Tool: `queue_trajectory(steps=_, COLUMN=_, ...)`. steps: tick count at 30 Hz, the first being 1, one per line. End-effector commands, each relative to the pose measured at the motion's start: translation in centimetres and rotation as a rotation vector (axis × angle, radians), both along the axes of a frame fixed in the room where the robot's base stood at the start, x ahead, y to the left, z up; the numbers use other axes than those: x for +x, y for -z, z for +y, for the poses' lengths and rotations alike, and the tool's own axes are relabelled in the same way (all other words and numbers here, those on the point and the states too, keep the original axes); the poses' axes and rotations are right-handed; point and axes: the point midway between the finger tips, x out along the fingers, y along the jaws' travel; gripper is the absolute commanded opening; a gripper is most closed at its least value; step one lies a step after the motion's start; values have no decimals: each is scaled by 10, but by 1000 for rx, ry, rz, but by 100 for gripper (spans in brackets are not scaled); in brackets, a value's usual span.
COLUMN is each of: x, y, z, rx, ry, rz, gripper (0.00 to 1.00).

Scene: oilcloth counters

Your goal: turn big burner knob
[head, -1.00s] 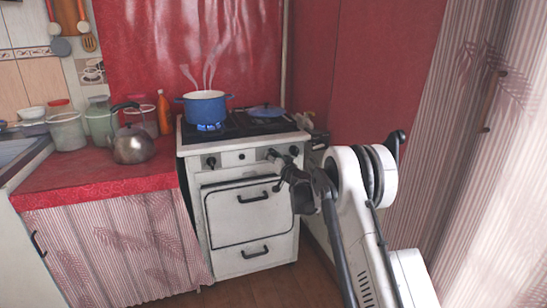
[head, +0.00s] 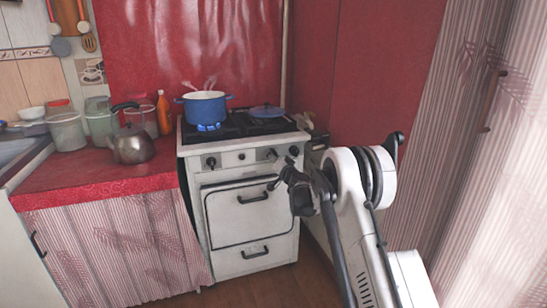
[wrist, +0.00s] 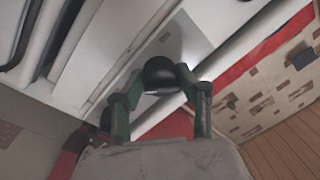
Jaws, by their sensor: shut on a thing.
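The big burner knob (wrist: 160,74) is a dark round knob on the white stove front, seen between my fingers in the wrist view. My gripper (wrist: 158,88) is shut on it, one finger on each side. In the head view my gripper (head: 277,170) is at the right part of the stove's control panel and covers part of the knob there. The stove (head: 232,178) is white with a black top. A blue pot (head: 205,107) stands on its left burner, with a blue flame (head: 208,127) below and steam above.
A blue lid (head: 267,111) lies on the right of the stove top. Another dark knob (head: 211,162) is at the panel's left. Oven handles (head: 252,198) stick out below. A kettle (head: 132,146) and jars stand on the red counter (head: 95,175) to the left.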

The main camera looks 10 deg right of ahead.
Motion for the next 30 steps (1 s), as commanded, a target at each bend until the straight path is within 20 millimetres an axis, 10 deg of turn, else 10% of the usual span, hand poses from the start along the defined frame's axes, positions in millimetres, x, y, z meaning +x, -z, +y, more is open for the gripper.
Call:
queue_trajectory(steps=1, x=0, y=0, z=0, rx=1, ry=0, rz=0, gripper=7)
queue_trajectory(steps=2, x=0, y=0, z=0, rx=1, ry=0, rz=0, gripper=36)
queue_trajectory(steps=6, x=0, y=0, z=0, rx=0, ry=0, rz=0, gripper=52)
queue_trajectory(steps=17, x=-7, y=1, z=-2, rx=-1, ry=0, rz=0, gripper=52)
queue_trajectory(steps=30, x=-85, y=5, z=-19, rx=0, ry=1, rz=0, gripper=52)
